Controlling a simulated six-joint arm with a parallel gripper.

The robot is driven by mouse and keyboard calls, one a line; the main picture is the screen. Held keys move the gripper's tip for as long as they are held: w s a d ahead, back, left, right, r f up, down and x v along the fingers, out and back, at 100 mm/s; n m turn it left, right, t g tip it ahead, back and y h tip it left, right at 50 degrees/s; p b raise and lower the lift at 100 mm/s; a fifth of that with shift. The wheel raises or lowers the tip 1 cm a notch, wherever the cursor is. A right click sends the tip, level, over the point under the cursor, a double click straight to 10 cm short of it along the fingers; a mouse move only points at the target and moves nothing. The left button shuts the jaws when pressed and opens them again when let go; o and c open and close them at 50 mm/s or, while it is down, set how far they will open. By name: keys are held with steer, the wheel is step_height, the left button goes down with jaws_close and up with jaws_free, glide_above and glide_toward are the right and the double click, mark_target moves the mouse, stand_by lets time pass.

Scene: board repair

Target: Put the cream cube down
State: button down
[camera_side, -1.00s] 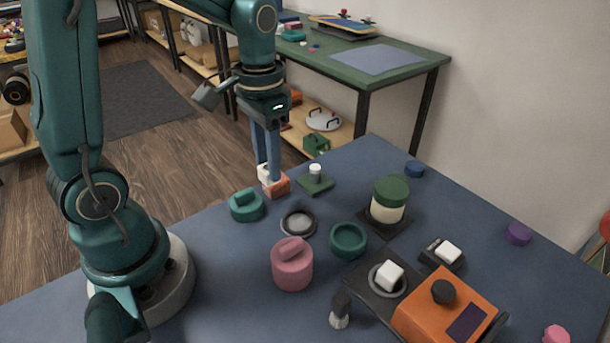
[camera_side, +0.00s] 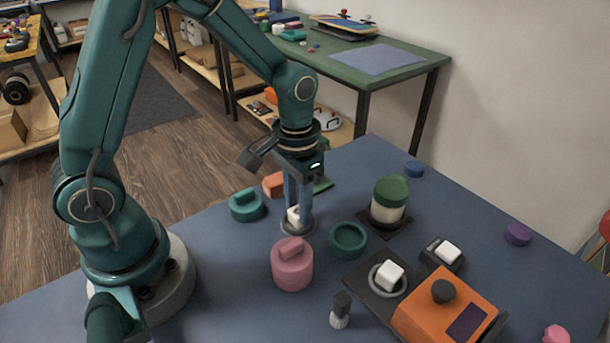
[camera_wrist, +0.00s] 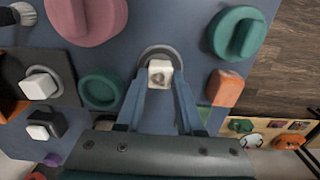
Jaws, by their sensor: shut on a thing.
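My gripper (camera_side: 300,205) is shut on the cream cube (camera_side: 293,215), whose lower part shows between the fingertips in the side view. In the wrist view the cream cube (camera_wrist: 159,67) sits between the two fingertips and has a dark mark on its face. The cube is over the round grey-rimmed dish (camera_side: 298,232), and the dish's rim also shows behind the cube in the wrist view (camera_wrist: 156,49). I cannot tell whether the cube touches the dish.
A pink canister (camera_side: 292,268) stands close in front, a green bowl (camera_side: 348,239) to the right, and a green lidded piece (camera_side: 246,206) to the left. An orange block (camera_side: 272,183) lies behind. A cream jar with green lid (camera_side: 389,200) and an orange device (camera_side: 440,312) stand further right.

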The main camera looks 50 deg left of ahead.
mark_target(298, 211)
steer(key=shift+f, duration=0.1)
steer(key=c, duration=0.5)
jaws_free()
steer(key=shift+c, duration=0.2)
step_height(298, 211, up, 12)
steer(key=s+r+t, duration=0.1)
steer(key=s+t, duration=0.4)
steer(key=s, duration=0.5)
steer(key=shift+r+t, duration=0.3)
steer(key=shift+r, duration=0.05)
steer(key=shift+s, duration=0.1)
